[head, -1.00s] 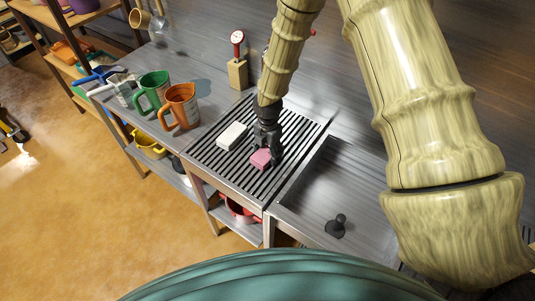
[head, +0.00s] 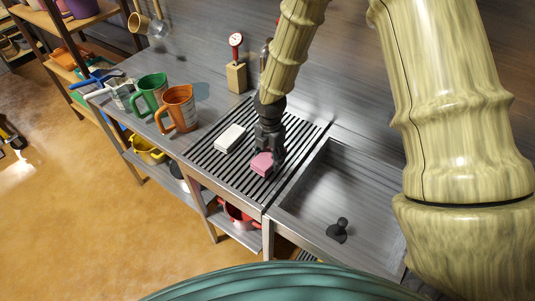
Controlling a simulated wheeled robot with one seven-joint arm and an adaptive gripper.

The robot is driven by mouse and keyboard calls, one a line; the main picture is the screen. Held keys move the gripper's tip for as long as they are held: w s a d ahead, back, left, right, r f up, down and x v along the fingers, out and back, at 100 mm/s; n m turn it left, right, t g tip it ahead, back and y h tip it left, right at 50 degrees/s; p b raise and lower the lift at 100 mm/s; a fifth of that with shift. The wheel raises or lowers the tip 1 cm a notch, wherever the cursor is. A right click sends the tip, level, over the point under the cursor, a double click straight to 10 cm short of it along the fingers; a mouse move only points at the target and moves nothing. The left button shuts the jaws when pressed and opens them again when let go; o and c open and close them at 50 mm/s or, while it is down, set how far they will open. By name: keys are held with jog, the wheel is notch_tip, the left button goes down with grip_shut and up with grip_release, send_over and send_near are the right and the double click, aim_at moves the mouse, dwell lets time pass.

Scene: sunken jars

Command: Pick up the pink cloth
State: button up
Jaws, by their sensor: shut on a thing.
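The pink cloth (head: 262,164) is a small folded block over the black slatted drain rack (head: 213,162). My gripper (head: 268,153) points down at it from above and is shut on the cloth. The fingers are dark and partly hide the far side of the cloth. I cannot tell whether the cloth still touches the slats.
A white block (head: 230,138) lies on the rack just left of the cloth. An orange mug (head: 180,108) and a green mug (head: 153,88) stand further left. A sunken basin with a black plunger-like stopper (head: 338,231) lies to the right. A wooden block with a red dial (head: 236,76) stands behind.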

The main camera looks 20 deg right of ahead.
jog(key=s+b, duration=0.1)
jog(key=s, duration=0.3)
jog(key=s+a+r+b, duration=0.1)
jog(key=s, duration=0.3)
jog(key=s+b, duration=0.1)
jog(key=s, duration=0.3)
jog(key=shift+s+a+r+b, duration=0.1)
jog(key=shift+a+r+b, duration=0.05)
jog(key=shift+a+b, duration=0.2)
jog(key=o, duration=0.4)
jog(key=c, duration=0.3)
notch_tip(320, 180, up, 6)
jog(key=p, duration=0.6)
